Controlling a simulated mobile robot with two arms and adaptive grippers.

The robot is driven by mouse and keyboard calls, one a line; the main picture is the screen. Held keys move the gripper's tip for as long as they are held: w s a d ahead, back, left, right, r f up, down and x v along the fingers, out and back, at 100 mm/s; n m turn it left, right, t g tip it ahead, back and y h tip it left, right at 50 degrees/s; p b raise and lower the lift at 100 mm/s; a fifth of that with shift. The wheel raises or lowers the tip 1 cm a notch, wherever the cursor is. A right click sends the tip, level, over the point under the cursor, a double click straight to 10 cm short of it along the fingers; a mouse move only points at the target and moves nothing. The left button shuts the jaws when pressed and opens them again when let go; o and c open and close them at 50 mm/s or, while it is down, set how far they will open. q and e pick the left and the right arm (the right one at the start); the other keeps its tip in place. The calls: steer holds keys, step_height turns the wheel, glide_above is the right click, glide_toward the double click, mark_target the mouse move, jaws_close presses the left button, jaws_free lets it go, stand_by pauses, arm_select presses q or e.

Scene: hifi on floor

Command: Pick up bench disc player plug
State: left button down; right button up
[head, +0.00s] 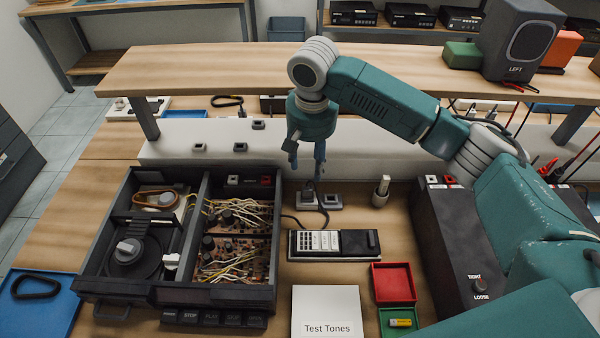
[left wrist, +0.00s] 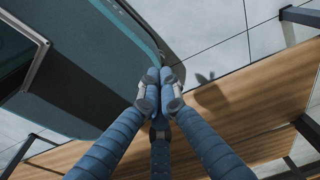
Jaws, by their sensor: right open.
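The opened disc player (head: 88,262) is a dark case on the bench at left, with a disc tray and wired boards inside. A small dark plug (head: 309,187) stands upright at a grey socket block just right of the player, with a dark cable by it. I cannot tell whether it is seated there. My right gripper (head: 306,164) points down above this plug, fingers apart and empty, with a small gap below them. My left gripper shows only in the left wrist view (left wrist: 160,92), its fingertips together with nothing visible between them.
A second grey socket (head: 332,201) sits close right of the plug. A remote-like device (head: 333,243), a Test Tones box (head: 326,312) and red (head: 394,283) and green trays lie in front. A raised wooden shelf (head: 230,75) spans behind; a dark box (head: 440,240) stands right.

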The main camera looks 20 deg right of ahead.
mark_target(307, 188)
steer(key=f+p, duration=0.1)
steer(key=f, duration=0.5)
steer(key=f+p, duration=0.1)
steer(key=f, duration=0.2)
steer(key=shift+w+f+p, duration=0.3)
steer(key=shift+f, duration=0.4)
arm_select(q)
steer(key=r, duration=0.1)
steer(key=s+r, duration=0.1)
steer(key=shift+r, duration=0.35)
arm_select(e)
steer(key=shift+w, duration=0.1)
steer(key=shift+c, duration=0.6)
arm_select(q)
steer(key=shift+s, duration=0.2)
arm_select(e)
jaws_close()
